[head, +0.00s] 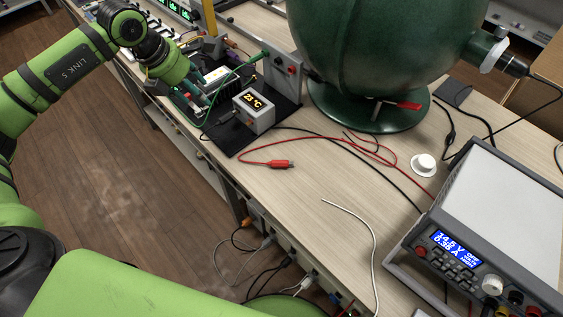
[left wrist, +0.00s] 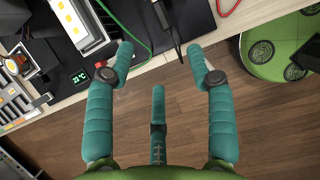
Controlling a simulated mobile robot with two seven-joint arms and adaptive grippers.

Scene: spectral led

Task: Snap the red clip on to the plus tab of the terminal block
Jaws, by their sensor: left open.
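The red clip (head: 281,164) lies on the bare wooden bench top in the head view, at the end of a red lead, right of the black mat. My left gripper (head: 196,86) is over the left edge of the bench near the black mat, well apart from the clip. In the left wrist view its teal fingers (left wrist: 160,62) are spread, with nothing between them and floor behind. The red clip is not seen there, only part of a red lead (left wrist: 228,8). I cannot pick out the terminal block or its plus tab for certain. My right gripper is not in view.
On the black mat (head: 231,141) stand a small display box (head: 254,108) and a white LED module (head: 214,76) with a green lead. A large green sphere (head: 370,50) stands behind the clip. A power supply (head: 490,230) is at right. Bench around the clip is mostly clear.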

